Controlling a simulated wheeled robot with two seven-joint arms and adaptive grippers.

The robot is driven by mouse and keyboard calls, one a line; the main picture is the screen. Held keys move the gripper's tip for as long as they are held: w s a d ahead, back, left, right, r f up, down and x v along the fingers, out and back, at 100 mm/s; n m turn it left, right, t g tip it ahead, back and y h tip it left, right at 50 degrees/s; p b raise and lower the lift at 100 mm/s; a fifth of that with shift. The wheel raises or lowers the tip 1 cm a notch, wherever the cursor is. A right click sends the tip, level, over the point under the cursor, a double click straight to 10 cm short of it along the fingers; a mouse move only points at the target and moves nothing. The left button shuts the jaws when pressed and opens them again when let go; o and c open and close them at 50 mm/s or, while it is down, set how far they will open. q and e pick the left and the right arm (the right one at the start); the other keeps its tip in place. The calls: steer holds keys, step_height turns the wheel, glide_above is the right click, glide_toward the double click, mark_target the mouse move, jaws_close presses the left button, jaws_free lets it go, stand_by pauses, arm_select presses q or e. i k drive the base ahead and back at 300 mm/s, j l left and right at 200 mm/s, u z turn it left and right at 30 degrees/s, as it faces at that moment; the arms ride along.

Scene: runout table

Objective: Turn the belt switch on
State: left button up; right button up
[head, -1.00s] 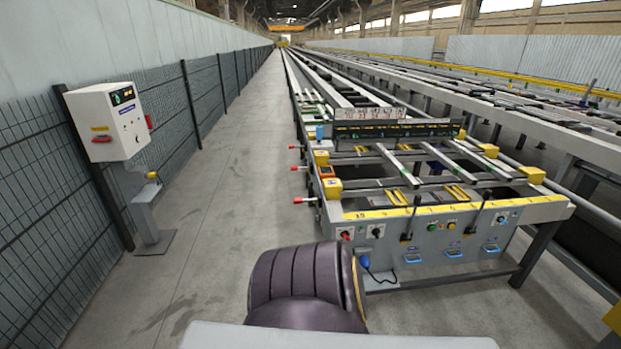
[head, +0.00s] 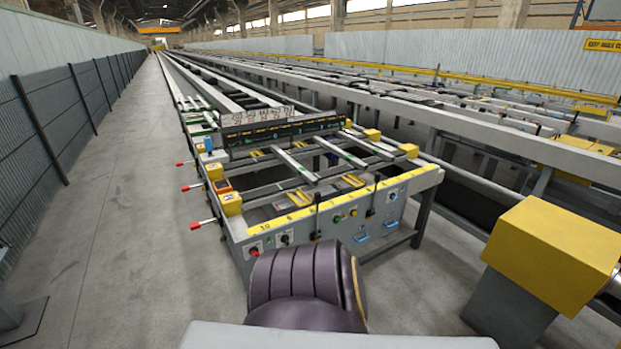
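The runout table (head: 345,203) stands in the middle of the head view, with a control panel on its front face. The panel has a red rotary switch (head: 255,248) at its left end and a black rotary switch (head: 285,239) beside it. A green button (head: 337,218), a yellow button (head: 352,212) and a small blue-plated control (head: 392,196) sit further right. Labels are too small to read, so I cannot tell which is the belt switch or how it is set. Neither of my grippers is in view.
Red-tipped handles (head: 195,225) stick out from the table's left side. A yellow-topped block (head: 553,255) stands close at the right. A mesh fence (head: 60,125) runs along the left. The grey floor (head: 110,240) between fence and table is clear.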

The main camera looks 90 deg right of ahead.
mark_target(254, 251)
steer(key=l+z, duration=0.25)
steer(key=z, duration=0.25)
steer(key=l+z, duration=0.2)
steer(key=z, duration=0.25)
steer(key=i+l+z, duration=0.15)
steer(key=z, duration=0.35)
steer(key=i+l+z, duration=0.1)
steer(key=z, duration=0.35)
steer(key=i+l+z, duration=0.15)
steer(key=z, duration=0.35)
steer(key=i+l+z, duration=0.1)
steer(key=z, duration=0.35)
steer(key=i, duration=0.05)
